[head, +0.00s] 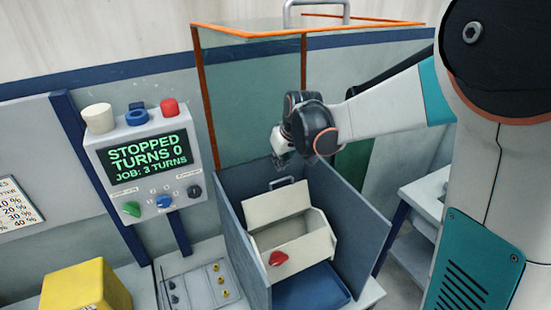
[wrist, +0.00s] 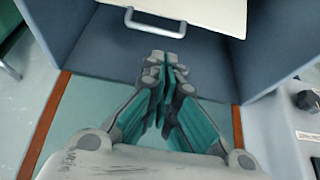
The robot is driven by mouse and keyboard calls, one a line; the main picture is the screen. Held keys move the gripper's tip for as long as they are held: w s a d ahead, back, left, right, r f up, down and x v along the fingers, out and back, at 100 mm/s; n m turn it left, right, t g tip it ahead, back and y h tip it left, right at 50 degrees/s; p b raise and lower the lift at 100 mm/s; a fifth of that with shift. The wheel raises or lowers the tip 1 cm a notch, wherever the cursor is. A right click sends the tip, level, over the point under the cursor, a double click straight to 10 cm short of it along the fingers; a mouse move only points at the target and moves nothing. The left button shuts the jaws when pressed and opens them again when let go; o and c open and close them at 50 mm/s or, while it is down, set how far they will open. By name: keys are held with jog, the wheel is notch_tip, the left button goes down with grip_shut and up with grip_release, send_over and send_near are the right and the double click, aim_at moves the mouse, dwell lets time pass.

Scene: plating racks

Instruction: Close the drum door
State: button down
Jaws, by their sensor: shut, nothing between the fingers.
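The drum (head: 310,244) is a cream box inside a blue-grey housing (head: 358,222). Its door (head: 277,205) is a cream flap that stands raised at the far side, so the drum's opening shows. A grey handle (head: 281,181) is on the door's far edge. A red knob (head: 278,258) is on the drum's near face. In the wrist view the door (wrist: 215,12) and its handle (wrist: 155,24) are at the top. My gripper (head: 281,160) is above and behind the handle, apart from it. In the wrist view my gripper (wrist: 165,72) is shut and empty, just below the handle.
A clear orange-edged guard (head: 250,95) stands raised behind the housing. A control panel (head: 147,160) at left reads "STOPPED, TURNS 0, JOB: 3 TURNS". A blue tray (head: 312,290) lies below the drum. A yellow block (head: 85,290) is at the lower left. Housing walls flank the drum.

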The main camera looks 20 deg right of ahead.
jog(key=x, duration=0.8)
jog(key=shift+s, duration=0.1)
